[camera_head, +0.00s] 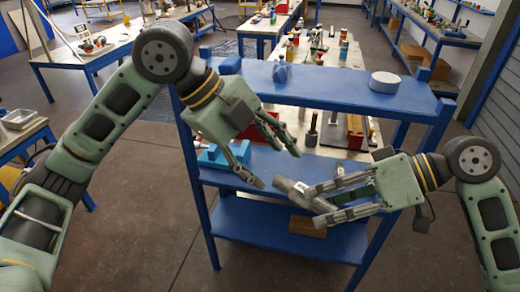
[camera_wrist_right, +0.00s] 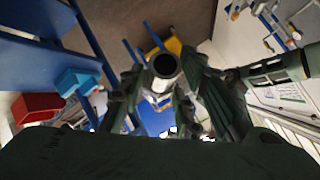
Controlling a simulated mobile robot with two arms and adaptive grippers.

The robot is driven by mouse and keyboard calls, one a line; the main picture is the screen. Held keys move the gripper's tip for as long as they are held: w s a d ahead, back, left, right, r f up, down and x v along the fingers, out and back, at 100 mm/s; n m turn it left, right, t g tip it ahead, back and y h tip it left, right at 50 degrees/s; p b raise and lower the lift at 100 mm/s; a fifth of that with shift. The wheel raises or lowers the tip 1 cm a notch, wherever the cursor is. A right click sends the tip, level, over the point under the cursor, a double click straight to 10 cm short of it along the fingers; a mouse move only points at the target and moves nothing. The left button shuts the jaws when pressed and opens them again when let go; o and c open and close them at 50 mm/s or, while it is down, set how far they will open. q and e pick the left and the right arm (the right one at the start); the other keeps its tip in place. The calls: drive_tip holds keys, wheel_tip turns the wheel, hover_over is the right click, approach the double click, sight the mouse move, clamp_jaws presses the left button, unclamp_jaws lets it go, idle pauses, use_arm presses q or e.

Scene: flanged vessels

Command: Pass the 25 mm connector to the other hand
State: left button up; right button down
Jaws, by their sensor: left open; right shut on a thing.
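The 25 mm connector (camera_head: 288,187) is a grey, pipe-like piece in front of the blue shelf unit. My right gripper (camera_head: 313,206) is shut on it, and the connector's free end sticks out to the left past the fingertips. In the right wrist view the connector (camera_wrist_right: 163,68) shows as a round, dark open end between the fingers. My left gripper (camera_head: 279,169) is open and empty, just above and left of the connector, its fingers pointing down and right. The part of the connector between the right fingers is partly hidden.
The blue shelf unit (camera_head: 320,92) stands close behind both grippers. A white round piece (camera_head: 385,82) and a bluish item (camera_head: 282,72) are on its top. A wooden block (camera_head: 307,226) lies on a lower shelf. Blue-framed tables stand farther back; the floor at left is clear.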

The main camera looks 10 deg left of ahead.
sight(293, 187)
use_arm(q)
drive_tip(key=x, duration=0.9)
drive_tip(key=shift+d+f, duration=0.2)
drive_tip(key=shift+d, duration=0.1)
use_arm(e)
drive_tip(key=shift+r, duration=0.1)
use_arm(q)
drive_tip(key=shift+w, duration=0.1)
clamp_jaws()
drive_tip(key=shift+r, duration=0.1)
use_arm(e)
drive_tip(key=c, duration=1.2)
unclamp_jaws()
